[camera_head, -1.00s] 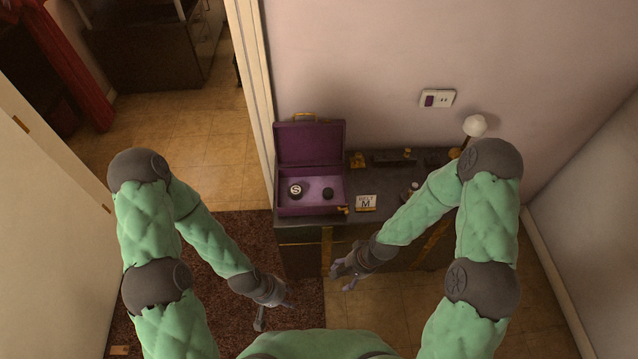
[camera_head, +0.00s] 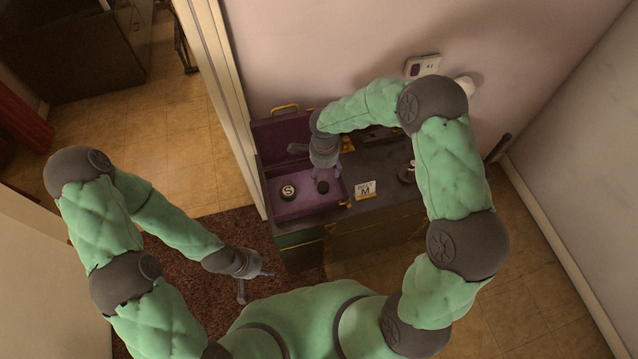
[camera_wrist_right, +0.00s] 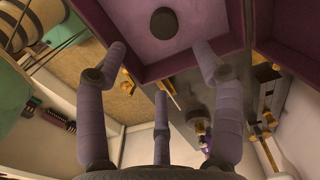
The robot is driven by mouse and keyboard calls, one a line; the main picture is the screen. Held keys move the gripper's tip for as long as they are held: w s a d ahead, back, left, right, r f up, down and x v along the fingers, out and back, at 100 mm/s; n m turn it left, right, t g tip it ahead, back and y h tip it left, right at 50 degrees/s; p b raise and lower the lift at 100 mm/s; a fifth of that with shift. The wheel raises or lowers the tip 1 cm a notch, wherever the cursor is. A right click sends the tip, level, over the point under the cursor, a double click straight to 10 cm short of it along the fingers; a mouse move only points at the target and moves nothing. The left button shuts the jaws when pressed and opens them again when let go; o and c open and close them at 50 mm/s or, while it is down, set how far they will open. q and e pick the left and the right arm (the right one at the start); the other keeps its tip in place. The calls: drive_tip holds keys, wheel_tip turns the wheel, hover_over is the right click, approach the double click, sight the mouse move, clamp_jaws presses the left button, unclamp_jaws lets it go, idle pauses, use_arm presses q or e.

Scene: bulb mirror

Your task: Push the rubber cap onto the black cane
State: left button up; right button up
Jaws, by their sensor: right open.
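A small dark round piece (camera_head: 322,187), which looks like the rubber cap, lies in the open purple case (camera_head: 290,209). It shows as a dark disc in the right wrist view (camera_wrist_right: 164,22). My right gripper (camera_head: 326,172) is over the case, just above the disc. Its fingers (camera_wrist_right: 160,55) are spread and empty, and the disc is beyond the fingertips. My left gripper (camera_head: 256,283) is low at the left, apart from the furniture, its fingers spread and empty. A dark stick (camera_head: 500,147) by the wall at the right may be the black cane; I cannot be sure.
A round tin marked S (camera_head: 288,191) sits in the case left of the disc. A card marked M (camera_head: 365,189) stands on the dark cabinet (camera_head: 395,207) right of the case. The raised lid (camera_head: 272,130) and the wall are behind. Open floor (camera_head: 540,260) lies at right.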

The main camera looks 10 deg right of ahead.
drive_tip(key=b, duration=0.1)
hover_over(323, 186)
drive_tip(key=f, duration=0.5)
drive_tip(key=shift+s+f, duration=0.2)
drive_tip(key=shift+s, duration=0.05)
drive_tip(key=f, duration=0.1)
drive_tip(key=f+b, duration=0.1)
drive_tip(key=f, duration=0.2)
drive_tip(key=shift+w+f, duration=0.3)
drive_tip(key=shift+f, duration=0.1)
drive_tip(key=c, duration=0.9)
drive_tip(key=shift+c, duration=0.2)
